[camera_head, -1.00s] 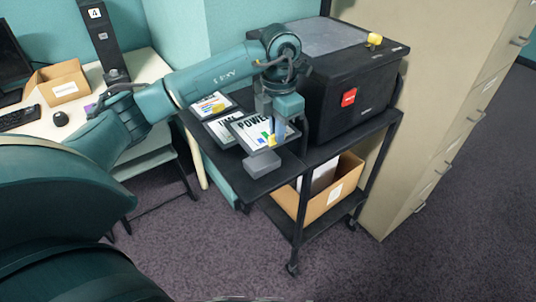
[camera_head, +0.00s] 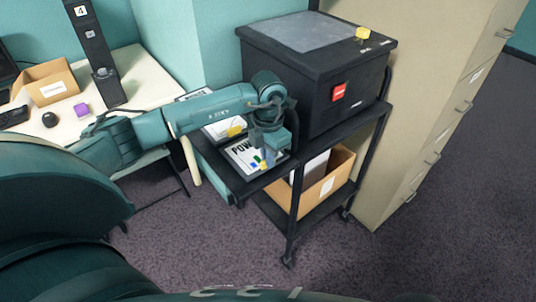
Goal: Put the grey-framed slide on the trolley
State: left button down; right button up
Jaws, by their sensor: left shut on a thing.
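The slide (camera_head: 243,152) with "POW" lettering and coloured marks lies roughly flat at the front of the black trolley's top (camera_head: 226,174). Its frame looks grey, though the edge is partly hidden. My left gripper (camera_head: 269,151) is over its right part and shut on it. The fingertips are mostly hidden by the hand. I cannot tell whether the slide touches the trolley top or is just above it. My right gripper is not in view.
Another slide (camera_head: 218,134) lies behind, partly covered by my arm. A large black box (camera_head: 315,88) fills the trolley's right side. A cardboard box (camera_head: 325,185) is on the lower shelf. A filing cabinet (camera_head: 415,110) stands right; a white desk (camera_head: 150,88) is left.

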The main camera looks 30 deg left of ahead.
pick_arm(q)
jog(key=shift+f, duration=0.15)
jog(key=c, duration=1.5)
grip_release()
jog(key=shift+c, duration=0.2)
